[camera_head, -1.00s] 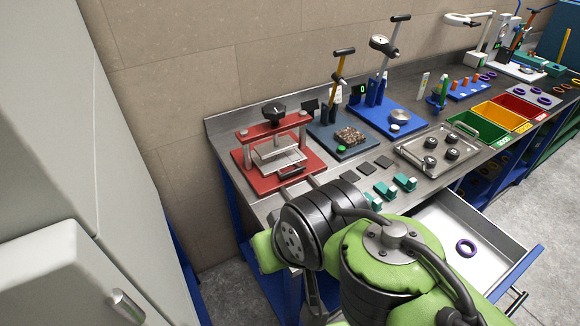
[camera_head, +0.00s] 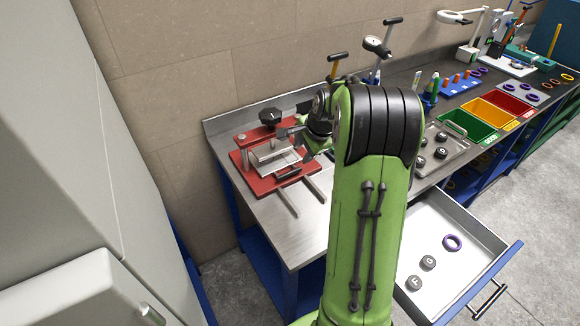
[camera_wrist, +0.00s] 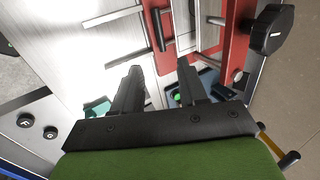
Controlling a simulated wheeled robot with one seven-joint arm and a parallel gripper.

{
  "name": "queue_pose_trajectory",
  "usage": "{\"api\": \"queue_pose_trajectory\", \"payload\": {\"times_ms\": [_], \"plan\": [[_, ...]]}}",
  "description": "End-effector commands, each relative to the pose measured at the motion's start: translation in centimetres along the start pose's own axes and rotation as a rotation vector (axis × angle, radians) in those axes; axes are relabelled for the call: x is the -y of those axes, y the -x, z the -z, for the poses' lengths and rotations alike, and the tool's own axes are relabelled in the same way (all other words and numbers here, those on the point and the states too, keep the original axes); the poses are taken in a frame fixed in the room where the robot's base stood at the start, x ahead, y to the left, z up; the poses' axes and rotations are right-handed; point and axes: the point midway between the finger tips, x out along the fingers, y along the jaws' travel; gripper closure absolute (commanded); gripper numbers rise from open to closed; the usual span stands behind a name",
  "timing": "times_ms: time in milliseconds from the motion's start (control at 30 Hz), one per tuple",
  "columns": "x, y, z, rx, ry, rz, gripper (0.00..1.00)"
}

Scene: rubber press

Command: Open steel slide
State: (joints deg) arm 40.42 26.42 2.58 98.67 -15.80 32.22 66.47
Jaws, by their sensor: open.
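The red press (camera_head: 245,170) stands at the near left end of the bench, with a black knob (camera_head: 271,117) on top. The steel slide (camera_head: 268,158) sits inside its frame with a black bar handle (camera_head: 288,173) at its front; two rails (camera_head: 286,201) reach out over the bench.
A metal tray (camera_head: 466,135) and coloured bins (camera_head: 503,105) sit farther right. The wall (camera_head: 190,60) is behind the press.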

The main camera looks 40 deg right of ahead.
Motion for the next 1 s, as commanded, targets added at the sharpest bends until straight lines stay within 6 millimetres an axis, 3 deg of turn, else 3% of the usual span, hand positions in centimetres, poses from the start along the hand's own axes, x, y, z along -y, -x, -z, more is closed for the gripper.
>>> {"api": "queue_pose_trajectory", "payload": {"times_ms": [600,767,1000], "plan": [[-0.2,-13.9,-0.3,0.003,0.006,-0.005,0.58],[-0.1,-15.4,-0.2,0.001,0.006,-0.002,0.58],[-0.1,-15.6,-0.2,0.001,0.006,-0.003,0.58]]}}
